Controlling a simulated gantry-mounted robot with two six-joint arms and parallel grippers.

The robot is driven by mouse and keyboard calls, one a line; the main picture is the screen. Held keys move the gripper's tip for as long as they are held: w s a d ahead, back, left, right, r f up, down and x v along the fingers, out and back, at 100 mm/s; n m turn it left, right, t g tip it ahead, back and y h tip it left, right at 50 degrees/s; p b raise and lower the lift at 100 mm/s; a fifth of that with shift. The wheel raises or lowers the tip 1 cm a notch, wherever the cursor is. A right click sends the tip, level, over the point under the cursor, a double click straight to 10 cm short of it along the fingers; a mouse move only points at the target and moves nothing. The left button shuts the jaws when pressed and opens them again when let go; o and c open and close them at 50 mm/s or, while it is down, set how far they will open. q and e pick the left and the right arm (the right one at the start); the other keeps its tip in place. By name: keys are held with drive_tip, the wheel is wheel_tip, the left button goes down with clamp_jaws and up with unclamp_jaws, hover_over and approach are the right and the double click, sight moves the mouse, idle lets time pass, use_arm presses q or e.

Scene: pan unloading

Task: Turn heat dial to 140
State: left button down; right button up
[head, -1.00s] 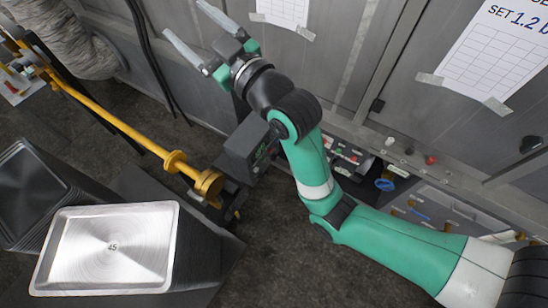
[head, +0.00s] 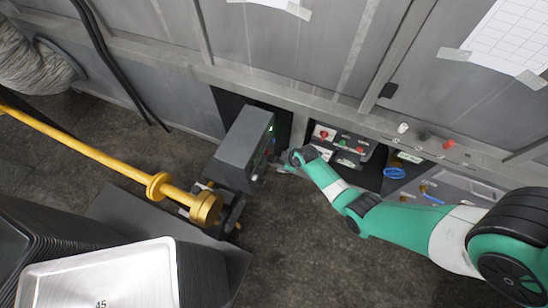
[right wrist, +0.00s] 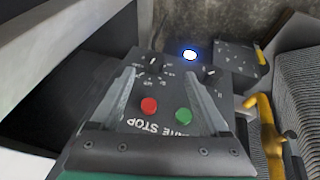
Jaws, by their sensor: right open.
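A dark grey control box (head: 243,146) stands at the middle of the head view, with its panel turned to the right and seen edge-on. In the right wrist view the panel (right wrist: 165,92) shows two black dials, a left one (right wrist: 153,67) and a right one (right wrist: 209,73), above a red button (right wrist: 149,105) and a green button (right wrist: 183,116). Which dial is heat, and its reading, I cannot tell. My right gripper (head: 281,169) is beside the panel. In the wrist view its open fingers (right wrist: 168,92) straddle the panel's middle, with nothing between them gripped.
A yellow rod (head: 110,151) with a round end runs beside the box. A metal pan (head: 100,275) marked 45 sits on dark stacked pans at the lower left. Another button panel (head: 340,143) and a blue ring (head: 394,173) are behind my right arm.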

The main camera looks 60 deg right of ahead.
sight(274, 160)
drive_tip(key=w+b+x, duration=0.1)
drive_tip(key=b+x, duration=0.8)
drive_tip(key=x, duration=0.1)
drive_tip(key=shift+w+d, duration=0.25)
drive_tip(key=shift+d, duration=0.15)
